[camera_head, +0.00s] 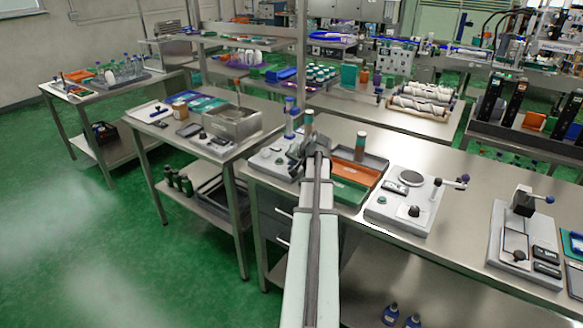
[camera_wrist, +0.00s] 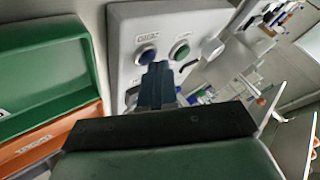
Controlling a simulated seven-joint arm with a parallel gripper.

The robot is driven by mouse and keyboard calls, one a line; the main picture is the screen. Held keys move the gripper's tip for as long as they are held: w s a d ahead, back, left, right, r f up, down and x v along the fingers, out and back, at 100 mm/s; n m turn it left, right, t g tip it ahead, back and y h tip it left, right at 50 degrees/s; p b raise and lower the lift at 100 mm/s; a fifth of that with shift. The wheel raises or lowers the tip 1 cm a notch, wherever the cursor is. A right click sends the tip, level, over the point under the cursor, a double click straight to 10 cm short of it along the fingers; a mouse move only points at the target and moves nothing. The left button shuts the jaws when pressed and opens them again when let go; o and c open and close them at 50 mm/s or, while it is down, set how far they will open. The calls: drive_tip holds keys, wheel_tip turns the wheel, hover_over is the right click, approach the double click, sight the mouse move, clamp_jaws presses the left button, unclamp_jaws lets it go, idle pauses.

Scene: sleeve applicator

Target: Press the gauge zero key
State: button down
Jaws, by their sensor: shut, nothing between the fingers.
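My gripper (camera_wrist: 157,82) is shut and empty in the wrist view, its dark blue fingers side by side over a pale control panel (camera_wrist: 122,36). A dark blue round key (camera_wrist: 146,55) shows just beyond the fingertips, partly covered by them. A green round key (camera_wrist: 180,50) sits to its right. Small labels stand above the keys, too blurred to read, so I cannot tell which is the gauge zero key. I cannot tell if the fingertips touch the panel. In the head view my gripper (camera_head: 308,146) is over the right side of a white bench unit (camera_head: 265,162).
Right of the unit lie a green tray (camera_head: 366,162) and an orange tray (camera_head: 349,193). A white device with a round plate (camera_head: 385,214) stands farther right. Blue-capped bottles (camera_head: 290,122) stand close behind my gripper. Bare steel bench shows between the devices.

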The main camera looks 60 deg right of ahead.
drive_tip(key=shift+r, duration=0.8)
drive_tip(key=shift+r, duration=0.15)
drive_tip(key=shift+r, duration=2.4)
